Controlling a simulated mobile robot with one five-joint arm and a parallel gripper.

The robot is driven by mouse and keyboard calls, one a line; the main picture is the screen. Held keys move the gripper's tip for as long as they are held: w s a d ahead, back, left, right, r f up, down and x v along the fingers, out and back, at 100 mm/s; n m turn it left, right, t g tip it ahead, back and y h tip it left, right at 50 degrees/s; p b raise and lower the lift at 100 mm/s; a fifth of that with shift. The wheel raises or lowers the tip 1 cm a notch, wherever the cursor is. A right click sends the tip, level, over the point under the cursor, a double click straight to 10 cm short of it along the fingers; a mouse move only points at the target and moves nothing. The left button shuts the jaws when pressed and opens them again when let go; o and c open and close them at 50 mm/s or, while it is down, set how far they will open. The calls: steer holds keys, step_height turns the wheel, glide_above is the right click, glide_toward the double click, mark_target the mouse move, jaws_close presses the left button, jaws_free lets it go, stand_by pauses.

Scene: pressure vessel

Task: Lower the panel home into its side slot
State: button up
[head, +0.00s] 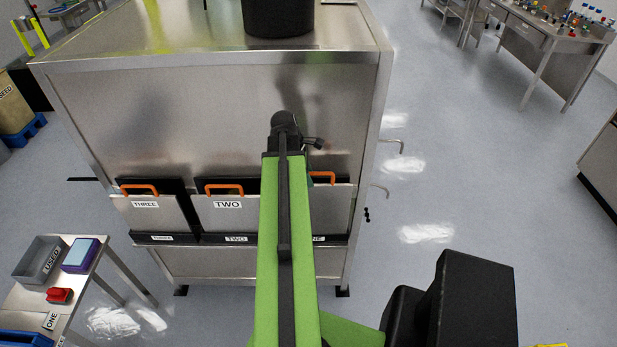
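Three steel panels with orange handles stand in a row on the near side of the vessel cabinet (225,110). The left panel (160,217) is labelled THREE and the middle panel (228,221) TWO. The right panel (332,207) is mostly hidden behind my green arm; part of its orange handle (323,178) shows. Dark openings show behind the panels' upper edges. A dark strip with matching labels (236,239) runs below them. My gripper (312,146) is near the right panel's handle, mostly hidden by my arm. I cannot see whether it touches or grips the handle.
A side table (22,298) at lower left holds a grey USED bin (40,262), a purple-and-blue box (80,254) and a red item (59,295). Door handles (390,144) stick out on the cabinet's right. The floor (450,190) to the right is clear.

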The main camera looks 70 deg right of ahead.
steer(key=shift+r, duration=0.2)
steer(key=p+v, duration=1.1)
steer(key=shift+r, duration=0.4)
